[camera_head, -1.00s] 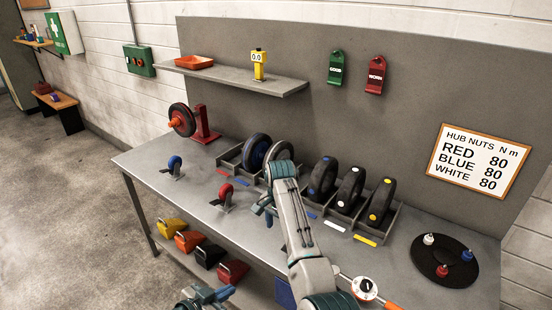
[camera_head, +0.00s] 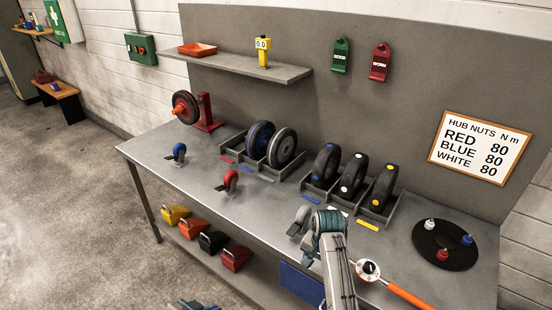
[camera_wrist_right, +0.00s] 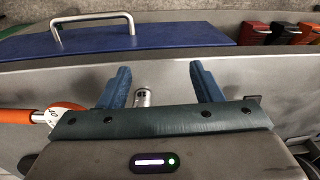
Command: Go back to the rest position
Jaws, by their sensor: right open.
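My right gripper (camera_wrist_right: 163,85) is open in the right wrist view, its two blue fingers spread above the grey workbench (camera_head: 200,170). A small metal cylinder (camera_wrist_right: 143,97) shows between the fingers, nearer the left one; neither finger grips it. In the head view my right arm comes up from the bottom edge, and its wrist hides most of the gripper, which is over the front part of the bench. A sliver of my left gripper (camera_head: 193,305) shows at the bottom edge; its fingers cannot be made out.
A torque wrench with an orange handle (camera_head: 409,294) lies right of my right arm. Wheels stand in racks (camera_head: 316,198) behind it. A black turntable (camera_head: 430,254) is at right.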

